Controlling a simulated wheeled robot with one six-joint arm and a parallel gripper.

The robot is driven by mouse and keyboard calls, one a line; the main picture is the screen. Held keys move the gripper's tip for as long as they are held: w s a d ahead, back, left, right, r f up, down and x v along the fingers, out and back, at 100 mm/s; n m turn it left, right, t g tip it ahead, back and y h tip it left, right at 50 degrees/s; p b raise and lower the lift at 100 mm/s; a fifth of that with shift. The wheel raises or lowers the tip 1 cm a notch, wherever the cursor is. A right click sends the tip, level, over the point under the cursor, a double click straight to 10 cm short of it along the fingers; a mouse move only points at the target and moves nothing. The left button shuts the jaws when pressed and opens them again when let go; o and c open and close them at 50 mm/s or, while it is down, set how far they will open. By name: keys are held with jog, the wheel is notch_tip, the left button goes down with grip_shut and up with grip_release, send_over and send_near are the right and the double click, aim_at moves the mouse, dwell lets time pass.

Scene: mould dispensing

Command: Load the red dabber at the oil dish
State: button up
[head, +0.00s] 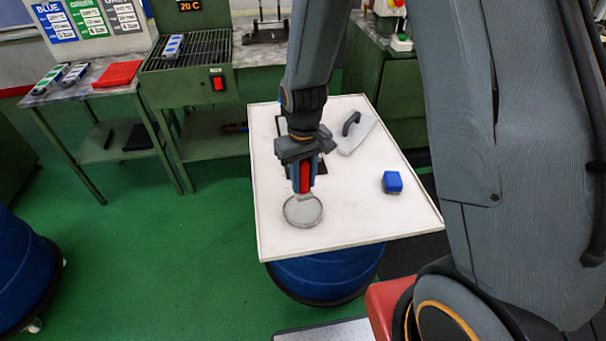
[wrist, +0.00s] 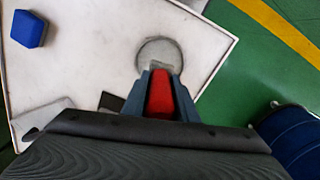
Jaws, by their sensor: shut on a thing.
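My gripper (head: 305,181) is shut on the red dabber (head: 305,176) and points down at the near left part of the white table. The oil dish (head: 303,216) is a round, shallow, greyish dish right below it. The dabber's pale tip is over or in the dish; I cannot tell whether it touches the bottom. In the wrist view the red dabber (wrist: 160,94) sits between the two fingers, with its pale end overlapping the near part of the dish (wrist: 158,46).
A blue block (head: 392,182) stands on the white table (head: 350,231) right of the dish. A grey trowel-like tool (head: 357,138) lies farther back. Behind are a green bench with a grill (head: 188,75) and a side table with a red pad (head: 117,73).

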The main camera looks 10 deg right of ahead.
aim_at(304, 196)
jog(key=shift+f+b, duration=2.15)
jog(key=shift+f, duration=0.5)
jog(key=shift+s+f, duration=0.1)
jog(key=shift+f, duration=0.55)
dwell(0.4)
jog(key=shift+r+p, duration=2.85)
jog(key=shift+r, duration=0.75)
